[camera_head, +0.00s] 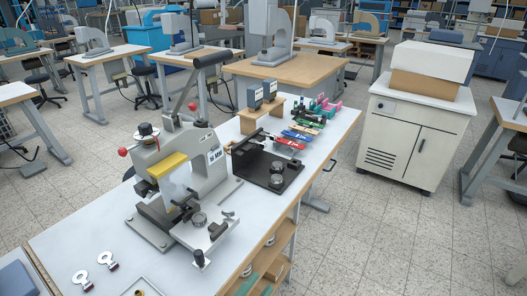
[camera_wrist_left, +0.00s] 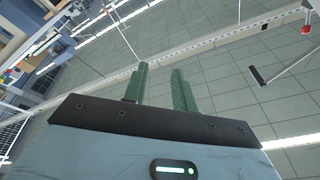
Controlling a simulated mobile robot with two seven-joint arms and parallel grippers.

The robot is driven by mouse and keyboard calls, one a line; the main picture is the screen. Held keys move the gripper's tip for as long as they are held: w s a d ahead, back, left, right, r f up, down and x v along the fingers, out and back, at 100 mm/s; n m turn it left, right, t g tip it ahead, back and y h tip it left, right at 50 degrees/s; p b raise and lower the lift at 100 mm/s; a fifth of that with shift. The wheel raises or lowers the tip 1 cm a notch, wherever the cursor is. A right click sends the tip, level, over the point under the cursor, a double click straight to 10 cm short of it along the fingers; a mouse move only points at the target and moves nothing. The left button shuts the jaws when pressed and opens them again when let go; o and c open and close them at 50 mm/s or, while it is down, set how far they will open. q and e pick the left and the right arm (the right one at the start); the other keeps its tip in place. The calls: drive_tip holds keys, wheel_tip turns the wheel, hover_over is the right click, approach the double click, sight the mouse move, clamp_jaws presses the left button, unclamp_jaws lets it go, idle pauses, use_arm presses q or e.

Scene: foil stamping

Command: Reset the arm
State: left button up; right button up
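The grey foil stamping press (camera_head: 205,160) stands on the white workbench (camera_head: 95,235) in the head view. Its lever (camera_head: 184,90) slants up to a dark grip (camera_head: 212,60) at the top. A yellow block (camera_head: 167,165) is on its front, and red knobs show at its sides. My left gripper (camera_wrist_left: 158,85) shows in the left wrist view, with two green fingers apart and nothing between them. Tiled floor fills most of that view behind the fingers, and the press is not seen there. I cannot make out my left gripper's fingers in the head view. My right gripper is not in view.
A black fixture (camera_head: 268,170) and several coloured pieces sit right of the press. Two key-shaped tags (camera_head: 107,260) lie at the front left. A white cabinet (camera_head: 415,130) with boxes stands beyond a floor gap at the right. Other benches fill the back.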

use_arm(q)
drive_tip(key=s+a+f+n+g+y, duration=0.2)
drive_tip(key=s+a+f+n+y, duration=0.3)
drive_tip(key=a+f+n+y, duration=0.6)
drive_tip(key=s+a+f+n+g, duration=0.2)
drive_tip(key=s+a+f+g, duration=0.3)
drive_tip(key=s+f, duration=0.7)
drive_tip(key=s+a, duration=0.2)
drive_tip(key=shift+a+n+g, duration=0.3)
drive_tip(key=shift+a, duration=0.1)
